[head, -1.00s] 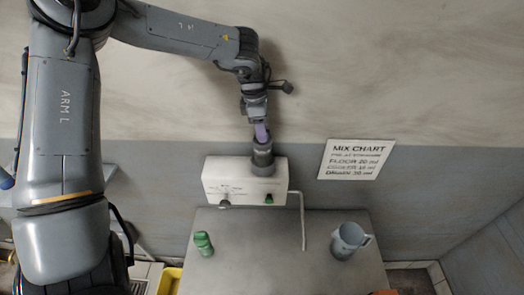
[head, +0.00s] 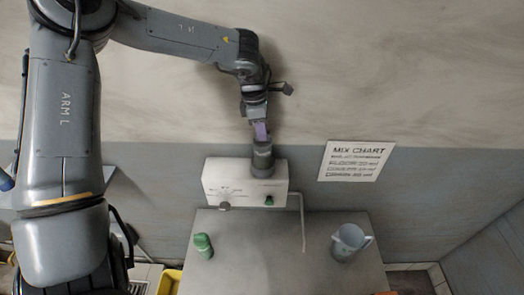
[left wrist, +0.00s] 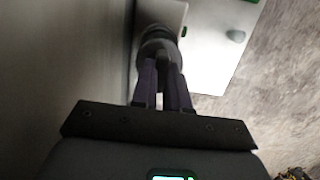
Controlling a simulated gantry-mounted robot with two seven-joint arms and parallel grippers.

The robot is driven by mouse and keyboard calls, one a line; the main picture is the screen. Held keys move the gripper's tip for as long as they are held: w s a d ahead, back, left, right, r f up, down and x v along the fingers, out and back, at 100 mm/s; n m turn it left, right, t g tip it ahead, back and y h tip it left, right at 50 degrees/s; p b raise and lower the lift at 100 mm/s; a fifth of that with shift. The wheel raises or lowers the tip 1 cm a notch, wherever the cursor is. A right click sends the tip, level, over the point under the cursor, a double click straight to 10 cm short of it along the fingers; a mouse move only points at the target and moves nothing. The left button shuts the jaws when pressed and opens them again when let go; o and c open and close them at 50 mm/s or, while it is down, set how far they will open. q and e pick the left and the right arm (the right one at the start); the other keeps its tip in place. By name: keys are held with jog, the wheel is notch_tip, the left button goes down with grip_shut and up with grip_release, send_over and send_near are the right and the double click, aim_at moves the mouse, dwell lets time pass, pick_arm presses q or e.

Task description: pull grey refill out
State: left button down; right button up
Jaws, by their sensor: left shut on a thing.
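The grey refill (head: 263,157) is a dark cylinder standing upright in the top of a white dispenser box (head: 226,182) on the wall. My left gripper (head: 261,134) comes down from above, its purple fingers shut on the refill's upper end. In the left wrist view the fingers (left wrist: 165,75) reach the grey refill (left wrist: 157,45), with part of the white box (left wrist: 165,14) beyond. The refill's lower end is hidden in the box. My right gripper is not in view.
A grey metal table (head: 280,262) below the box holds a green bottle (head: 203,246) at left and a grey-blue jug (head: 349,242) at right. A mix chart (head: 356,161) hangs on the wall right of the box. The wall above is bare.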

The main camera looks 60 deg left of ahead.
pick_arm(q)
jog(key=shift+r+p, duration=0.5)
jog(key=shift+r, duration=0.2)
jog(key=shift+r, duration=0.15)
dwell(0.6)
jog(key=shift+r+p, duration=1.15)
jog(key=shift+r, duration=1.5)
jog(key=shift+f, duration=0.1)
